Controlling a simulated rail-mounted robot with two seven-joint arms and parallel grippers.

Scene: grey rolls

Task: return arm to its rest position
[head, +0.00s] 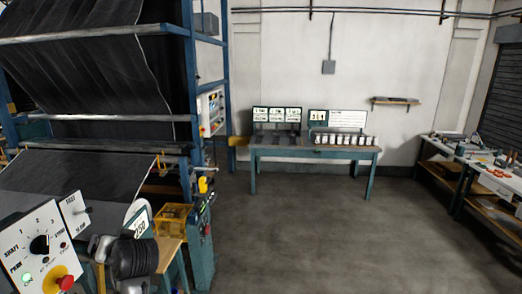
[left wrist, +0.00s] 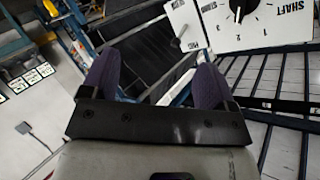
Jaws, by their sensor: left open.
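In the left wrist view my left gripper (left wrist: 154,78) shows its two dark purple fingers wide apart, with nothing held between them. A white control panel (left wrist: 255,22) with a black dial and the word SHAFT appears upside down beyond the fingers at the upper right. In the head view the same kind of panel (head: 38,248) stands at the lower left, with a dial, a green light and a red button. A dark ribbed cylinder with grey parts is beside it; I cannot tell whether it belongs to my arm. My right gripper is not in view.
A blue-framed machine (head: 187,100) with dark cloth fills the left. A yellow box (head: 173,217) is at its near corner. A teal table (head: 310,151) with several white cups stands at the back wall. A workbench (head: 470,165) is at the right. The middle floor (head: 320,235) is clear.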

